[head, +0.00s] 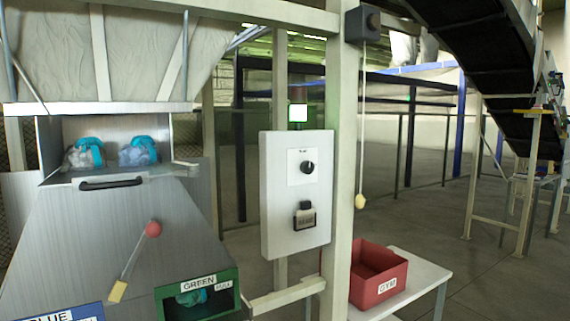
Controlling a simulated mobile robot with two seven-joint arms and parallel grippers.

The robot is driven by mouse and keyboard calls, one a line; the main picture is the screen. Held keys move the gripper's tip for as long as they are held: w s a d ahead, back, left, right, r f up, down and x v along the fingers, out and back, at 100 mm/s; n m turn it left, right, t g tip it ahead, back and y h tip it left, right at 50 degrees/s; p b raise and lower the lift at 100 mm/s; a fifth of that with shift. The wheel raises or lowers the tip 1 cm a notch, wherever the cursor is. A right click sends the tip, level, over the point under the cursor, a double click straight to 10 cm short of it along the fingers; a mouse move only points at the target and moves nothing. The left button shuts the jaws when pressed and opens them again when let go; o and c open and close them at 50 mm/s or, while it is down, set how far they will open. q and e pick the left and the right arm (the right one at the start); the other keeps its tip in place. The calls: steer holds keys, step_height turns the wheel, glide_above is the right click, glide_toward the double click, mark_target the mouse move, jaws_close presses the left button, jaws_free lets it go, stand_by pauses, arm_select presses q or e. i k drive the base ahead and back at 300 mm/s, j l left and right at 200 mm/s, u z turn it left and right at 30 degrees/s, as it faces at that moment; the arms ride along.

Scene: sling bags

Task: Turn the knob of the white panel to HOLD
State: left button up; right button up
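The white panel (283,229) hangs upright beside a pale post, right of the picture's middle. Its black round knob (308,167) sits on a white label plate (293,178) in the upper half. The lettering on the plate is too small to read, and I cannot tell which position the knob points to. Below it is a dark fitting with a grey label (305,217), whose text is unclear. Nothing touches the knob. Neither of my grippers shows in the head view.
At left stands a grey metal machine with bagged items (138,152) on its shelf, a red-ball lever (153,229) and a green-framed opening (197,292). At right, a red bin (377,274) rests on a white table (428,271). A pull cord (361,130) hangs beside the post.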

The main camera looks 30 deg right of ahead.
mark_target(306, 166)
steer(key=i+j+z, duration=0.15)
steer(key=i+z, duration=0.25)
steer(key=i+j+z, duration=0.25)
steer(key=i+z, duration=0.15)
steer(key=z, duration=0.7)
steer(key=i, duration=0.65)
